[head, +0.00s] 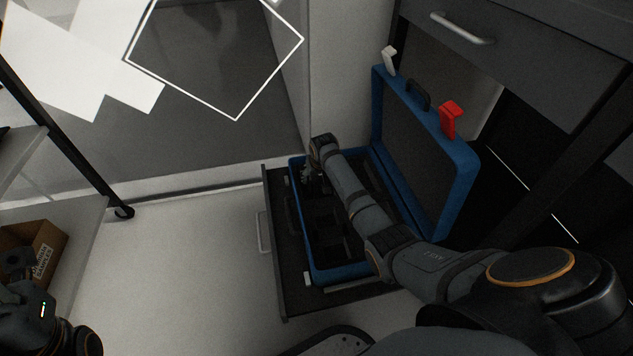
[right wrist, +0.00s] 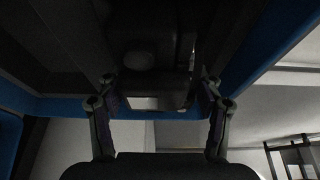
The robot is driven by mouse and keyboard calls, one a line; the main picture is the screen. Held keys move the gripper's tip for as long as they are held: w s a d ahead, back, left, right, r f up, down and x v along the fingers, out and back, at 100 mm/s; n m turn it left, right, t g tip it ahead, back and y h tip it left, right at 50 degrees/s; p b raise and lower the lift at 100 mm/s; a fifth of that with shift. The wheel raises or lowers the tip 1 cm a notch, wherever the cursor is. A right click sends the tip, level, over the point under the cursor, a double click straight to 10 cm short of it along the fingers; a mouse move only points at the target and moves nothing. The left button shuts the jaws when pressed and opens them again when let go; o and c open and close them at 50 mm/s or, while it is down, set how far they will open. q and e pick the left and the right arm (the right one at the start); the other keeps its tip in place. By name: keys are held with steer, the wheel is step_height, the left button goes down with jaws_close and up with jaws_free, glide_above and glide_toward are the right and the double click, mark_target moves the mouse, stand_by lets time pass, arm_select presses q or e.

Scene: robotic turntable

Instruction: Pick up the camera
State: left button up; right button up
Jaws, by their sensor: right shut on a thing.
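The blue hard case (head: 345,271) lies open in a pulled-out drawer, its lid (head: 459,190) raised on the right. My right arm reaches over the case, and my right gripper (head: 311,181) is down inside its far left part. In the right wrist view, the right gripper (right wrist: 157,88) has its fingers on both sides of a dark, boxy object with a rounded face, which looks like the camera (right wrist: 140,58). The gripper is shut on it. In the head view the camera is too dark to make out. Part of my left arm shows at the lower left; its finger state is unclear.
The case has dark foam compartments. The drawer (head: 287,296) surrounds the case. A cardboard box (head: 47,251) sits on a shelf at left. The floor (head: 180,265) between is clear.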

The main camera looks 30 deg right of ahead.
steer(key=c, duration=1)
steer(key=shift+r, duration=0.2)
